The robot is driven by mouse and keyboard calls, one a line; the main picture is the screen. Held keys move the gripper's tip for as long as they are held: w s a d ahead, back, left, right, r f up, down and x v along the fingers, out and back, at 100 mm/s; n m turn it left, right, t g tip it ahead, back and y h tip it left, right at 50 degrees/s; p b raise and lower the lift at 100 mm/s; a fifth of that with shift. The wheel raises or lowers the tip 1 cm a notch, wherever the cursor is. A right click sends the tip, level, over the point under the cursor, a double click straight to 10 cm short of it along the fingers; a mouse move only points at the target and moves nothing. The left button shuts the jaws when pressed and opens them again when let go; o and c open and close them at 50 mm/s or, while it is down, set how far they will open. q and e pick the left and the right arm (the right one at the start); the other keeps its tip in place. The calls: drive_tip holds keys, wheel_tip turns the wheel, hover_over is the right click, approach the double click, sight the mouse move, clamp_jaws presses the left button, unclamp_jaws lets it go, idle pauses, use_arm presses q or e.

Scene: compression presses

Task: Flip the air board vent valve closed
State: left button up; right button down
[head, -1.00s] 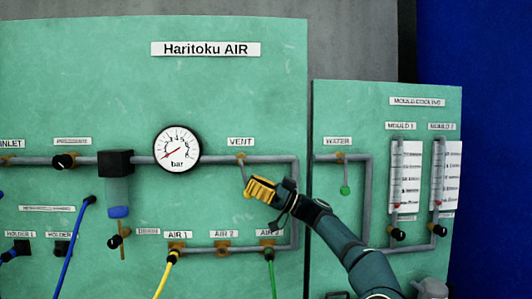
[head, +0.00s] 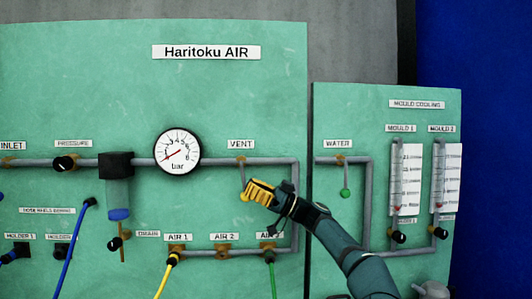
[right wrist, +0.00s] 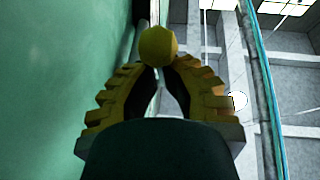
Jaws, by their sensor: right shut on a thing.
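The vent valve (head: 240,161) sits on the grey pipe under the VENT label (head: 241,144) in the head view. Its lever (head: 242,176) hangs downward from the pipe and ends in a yellow knob. In the right wrist view the yellow knob (right wrist: 158,46) is between the fingertips. My right gripper (head: 250,193) has yellow ribbed fingers and is shut on the knob, coming from the lower right. The fingers hide part of the knob in the head view. My left gripper is not in view.
The pressure gauge (head: 177,151) is left of the valve. The water valve's green knob (head: 345,194) hangs on the right panel. Yellow (head: 166,278) and green (head: 273,278) hoses hang below.

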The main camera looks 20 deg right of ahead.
drive_tip(key=shift+w+f, duration=0.15)
drive_tip(key=shift+f, duration=0.2)
idle(0.4)
